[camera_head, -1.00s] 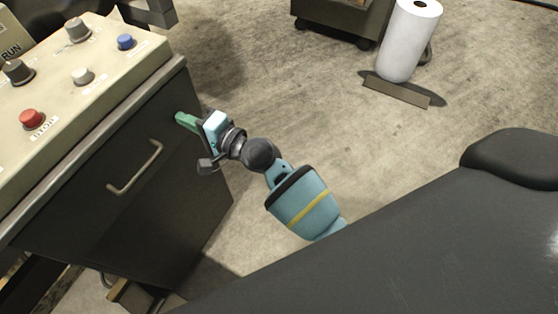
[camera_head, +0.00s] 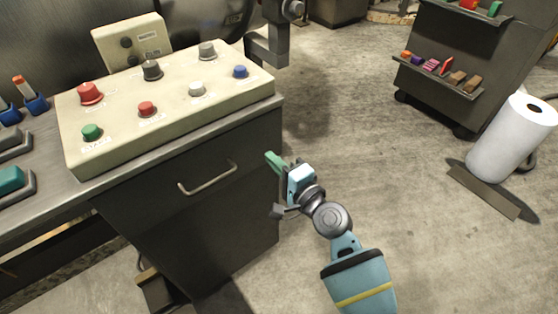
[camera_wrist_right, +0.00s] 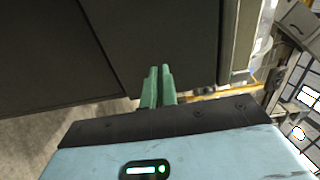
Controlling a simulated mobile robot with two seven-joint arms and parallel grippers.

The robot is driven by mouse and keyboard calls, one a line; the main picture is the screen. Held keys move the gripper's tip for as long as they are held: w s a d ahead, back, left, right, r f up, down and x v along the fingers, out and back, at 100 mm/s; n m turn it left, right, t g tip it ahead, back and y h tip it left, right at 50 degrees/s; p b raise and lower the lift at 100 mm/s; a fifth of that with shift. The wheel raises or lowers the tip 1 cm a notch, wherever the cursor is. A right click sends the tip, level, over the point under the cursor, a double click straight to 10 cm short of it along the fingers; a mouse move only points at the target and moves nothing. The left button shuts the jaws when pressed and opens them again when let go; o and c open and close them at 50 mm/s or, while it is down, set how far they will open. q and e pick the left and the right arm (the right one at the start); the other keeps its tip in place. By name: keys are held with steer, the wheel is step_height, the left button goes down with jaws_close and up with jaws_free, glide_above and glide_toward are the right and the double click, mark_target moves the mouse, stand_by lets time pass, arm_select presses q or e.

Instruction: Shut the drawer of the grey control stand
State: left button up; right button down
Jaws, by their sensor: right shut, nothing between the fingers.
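The grey control stand (camera_head: 258,222) is at the left of the head view, under a cream button panel. Its dark drawer front (camera_head: 150,198) carries a pale bar handle (camera_head: 208,178). The drawer front looks about level with the stand's face; I cannot tell whether a small gap is left. My right gripper (camera_head: 271,158) has its green fingers together and empty, by the right end of the drawer front; contact cannot be told. In the right wrist view the fingers (camera_wrist_right: 158,86) point at a dark panel (camera_wrist_right: 165,35). My left gripper is not in view.
The cream button panel (camera_head: 120,135) has several coloured knobs. A white roll (camera_head: 510,138) stands on the floor at the right, near a dark shelf cart (camera_head: 445,95). The concrete floor (camera_head: 370,140) between stand and cart is clear.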

steer(key=v, duration=1)
steer(key=shift+s+p, duration=0.2)
steer(key=shift+p, duration=0.1)
steer(key=shift+d+f, duration=0.1)
